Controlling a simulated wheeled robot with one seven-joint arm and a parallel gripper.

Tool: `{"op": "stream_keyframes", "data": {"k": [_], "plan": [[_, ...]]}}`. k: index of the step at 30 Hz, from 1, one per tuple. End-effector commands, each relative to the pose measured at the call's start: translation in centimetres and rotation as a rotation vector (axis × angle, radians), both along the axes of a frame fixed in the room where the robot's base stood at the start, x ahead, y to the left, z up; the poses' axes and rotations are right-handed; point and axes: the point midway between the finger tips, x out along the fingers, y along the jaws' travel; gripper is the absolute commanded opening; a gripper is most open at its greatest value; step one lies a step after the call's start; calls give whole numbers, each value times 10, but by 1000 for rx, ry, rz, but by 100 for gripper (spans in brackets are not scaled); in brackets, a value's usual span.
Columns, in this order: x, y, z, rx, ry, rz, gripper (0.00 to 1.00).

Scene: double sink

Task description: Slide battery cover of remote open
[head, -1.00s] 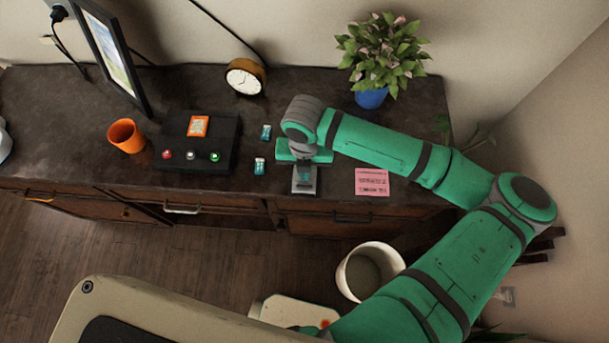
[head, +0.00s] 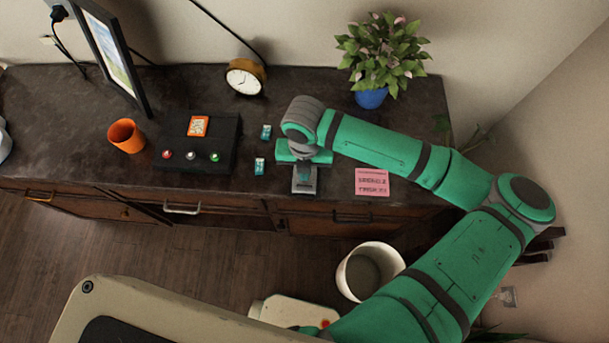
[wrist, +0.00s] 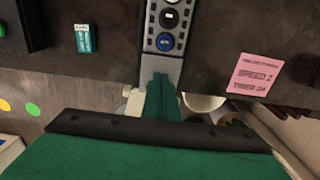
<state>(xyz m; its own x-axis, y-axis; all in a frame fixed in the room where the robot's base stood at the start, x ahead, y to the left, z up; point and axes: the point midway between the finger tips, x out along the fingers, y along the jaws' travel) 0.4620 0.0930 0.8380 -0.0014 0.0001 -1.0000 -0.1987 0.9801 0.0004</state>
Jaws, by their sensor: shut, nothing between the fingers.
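The remote (head: 304,187) lies on the dark counter near its front edge, partly hidden under my gripper in the head view. In the wrist view the remote (wrist: 150,30) shows a dark button face with several round buttons, one of them blue. Its plain grey end, the battery cover (wrist: 147,72), is toward the counter's front edge. My gripper (wrist: 160,78) is shut, with its green fingers together over the grey cover. I cannot tell whether the fingertips touch it. In the head view my gripper (head: 304,163) is above the remote. No opening in the cover is visible.
A black button box (head: 225,135), orange cup (head: 126,136) and clock (head: 245,77) are further left. A pink note (head: 372,182) lies right. A potted plant (head: 370,97) stands behind.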

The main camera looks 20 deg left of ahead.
Motion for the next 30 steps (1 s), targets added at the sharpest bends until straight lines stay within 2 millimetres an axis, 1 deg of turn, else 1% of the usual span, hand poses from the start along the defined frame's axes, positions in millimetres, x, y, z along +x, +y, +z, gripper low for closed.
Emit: {"op": "stream_keyframes", "data": {"k": [21, 30], "plan": [[0, 0, -9, 0, -1, -1, 0], [-3, -1, -9, 0, 0, 0, 0]]}}
